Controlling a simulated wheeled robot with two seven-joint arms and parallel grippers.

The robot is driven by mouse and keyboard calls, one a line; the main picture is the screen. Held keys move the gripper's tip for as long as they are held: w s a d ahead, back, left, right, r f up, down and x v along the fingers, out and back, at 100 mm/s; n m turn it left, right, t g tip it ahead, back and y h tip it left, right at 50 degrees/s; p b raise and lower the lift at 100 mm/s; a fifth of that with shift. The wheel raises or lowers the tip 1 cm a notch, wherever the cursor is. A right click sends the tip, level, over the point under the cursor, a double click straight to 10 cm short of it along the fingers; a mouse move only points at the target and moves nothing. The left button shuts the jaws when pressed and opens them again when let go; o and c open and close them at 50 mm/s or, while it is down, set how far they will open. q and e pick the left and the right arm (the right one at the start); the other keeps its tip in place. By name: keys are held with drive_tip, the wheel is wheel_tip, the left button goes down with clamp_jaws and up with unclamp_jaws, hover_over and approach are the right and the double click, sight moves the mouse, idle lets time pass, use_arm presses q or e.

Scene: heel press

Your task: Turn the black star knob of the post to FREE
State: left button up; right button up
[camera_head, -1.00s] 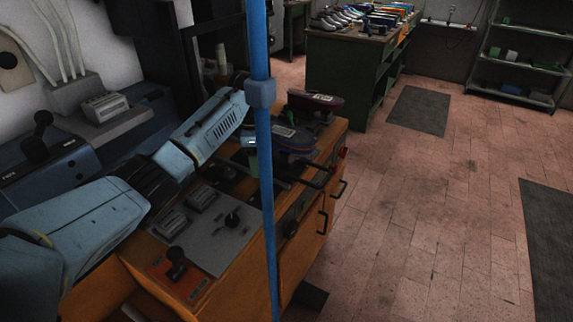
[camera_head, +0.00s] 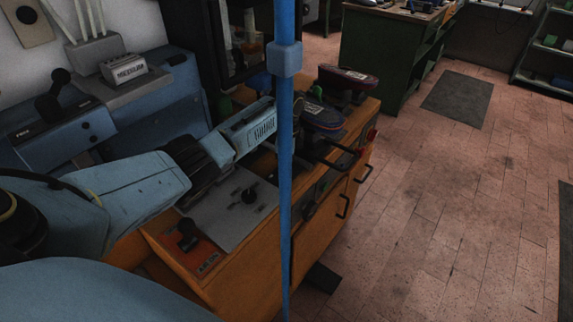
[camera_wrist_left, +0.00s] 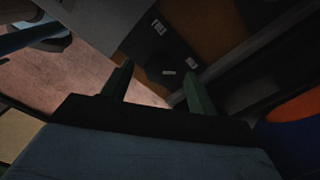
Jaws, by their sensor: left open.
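My left arm reaches across the orange bench (camera_head: 262,255) in the head view. Its gripper end there is mostly hidden behind a blue pole. In the left wrist view my left gripper (camera_wrist_left: 158,72) is open, its two green fingers apart with nothing seen held between them. Beyond them is a dark plate (camera_wrist_left: 142,45) with small white labels. A dark round knob (camera_wrist_left: 160,66) with a white mark is on it, in line with the gap. It looks like the star knob, but its shape and setting are too dark to read. My right gripper is not in view.
The blue upright pole (camera_head: 286,180) stands in front of the bench. Shoes on stands (camera_head: 322,115) are at the bench's far end. A grey panel (camera_head: 228,215) and an orange plate (camera_head: 190,252) carry black-knobbed levers. Open tiled floor (camera_head: 440,220) lies to the right.

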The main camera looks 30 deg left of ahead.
use_arm(q)
drive_tip(key=shift+f, duration=0.55)
drive_tip(key=c, duration=1)
